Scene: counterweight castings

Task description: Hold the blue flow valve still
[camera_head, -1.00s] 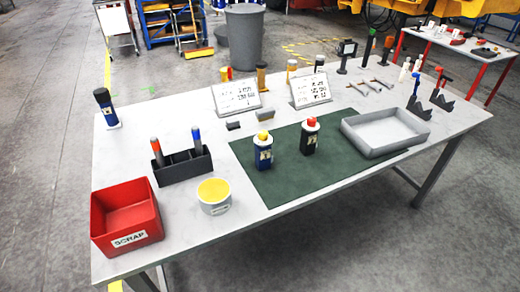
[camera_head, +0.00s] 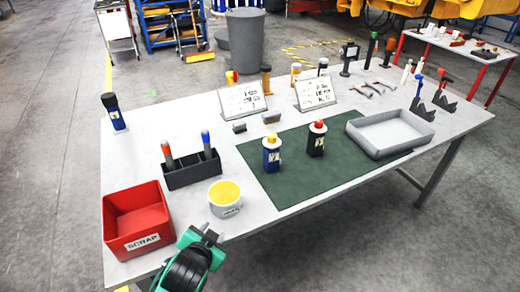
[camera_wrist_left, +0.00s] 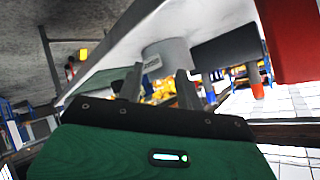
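The blue flow valve (camera_head: 271,157), a blue body with a yellow cap and a pale label, stands upright on the green mat (camera_head: 300,185). A similar black valve with a red cap (camera_head: 316,142) stands to its right. My left gripper (camera_head: 205,232) has come in at the bottom, by the table's front edge, left of and nearer than the blue valve and apart from it. In the left wrist view its two fingers (camera_wrist_left: 160,88) are spread with nothing held between them. My right gripper is in neither view.
A red scrap bin (camera_head: 136,218), a white tub with yellow contents (camera_head: 225,205) and a dark marker holder (camera_head: 193,173) stand on the left of the table. A grey tray (camera_head: 360,140) lies right of the valves. Two sign boards (camera_head: 241,99) (camera_head: 315,90) stand behind.

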